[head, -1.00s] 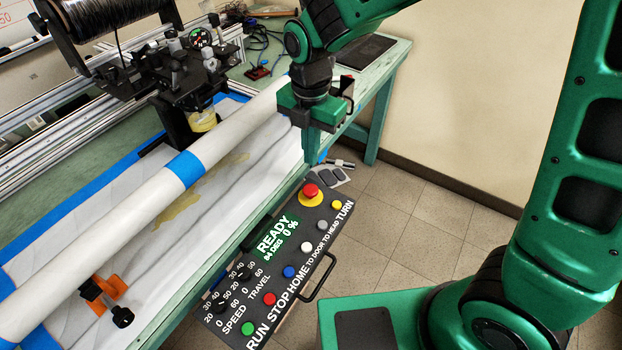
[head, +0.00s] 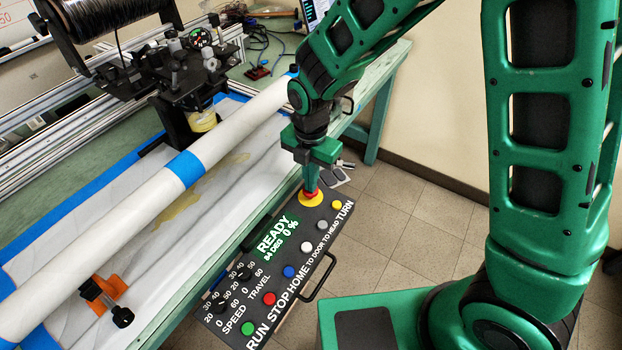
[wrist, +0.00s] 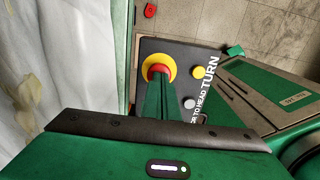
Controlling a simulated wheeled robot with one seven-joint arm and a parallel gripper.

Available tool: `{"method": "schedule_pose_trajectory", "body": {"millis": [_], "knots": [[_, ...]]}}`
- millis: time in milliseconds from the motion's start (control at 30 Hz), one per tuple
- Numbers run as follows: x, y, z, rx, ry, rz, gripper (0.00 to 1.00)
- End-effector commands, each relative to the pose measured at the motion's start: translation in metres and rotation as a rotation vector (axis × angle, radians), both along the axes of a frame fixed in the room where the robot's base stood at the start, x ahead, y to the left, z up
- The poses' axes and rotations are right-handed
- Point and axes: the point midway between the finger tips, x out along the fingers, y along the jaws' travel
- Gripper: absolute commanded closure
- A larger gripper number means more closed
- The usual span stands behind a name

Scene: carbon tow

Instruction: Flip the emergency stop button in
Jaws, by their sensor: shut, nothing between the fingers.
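The emergency stop button (head: 314,199) is a red mushroom head on a yellow ring at the far end of the dark control panel (head: 262,300). In the wrist view its red head (wrist: 159,71) shows inside the yellow ring, partly hidden by the fingers. My gripper (head: 311,190) is shut and empty, pointing down with its fingertips at the red head. In the wrist view my gripper (wrist: 155,84) overlaps the near side of the head. Whether the fingertips touch it or hover just above, I cannot tell.
Yellow (head: 337,205), grey (head: 322,224) and white (head: 307,246) buttons sit close to the stop button. A black handle (head: 322,280) sticks out from the panel's right edge. A long white tube (head: 120,223) lies along the bench at left.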

Motion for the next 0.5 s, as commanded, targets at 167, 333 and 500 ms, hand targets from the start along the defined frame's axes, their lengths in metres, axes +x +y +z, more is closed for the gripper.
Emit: {"method": "schedule_pose_trajectory", "body": {"millis": [167,333,500], "knots": [[0.000,0.000,-0.006,-0.001,0.001,0.000,1.00],[-0.001,0.000,-0.023,-0.001,0.003,0.001,1.00],[0.002,0.001,-0.029,-0.003,0.015,0.004,1.00]]}}
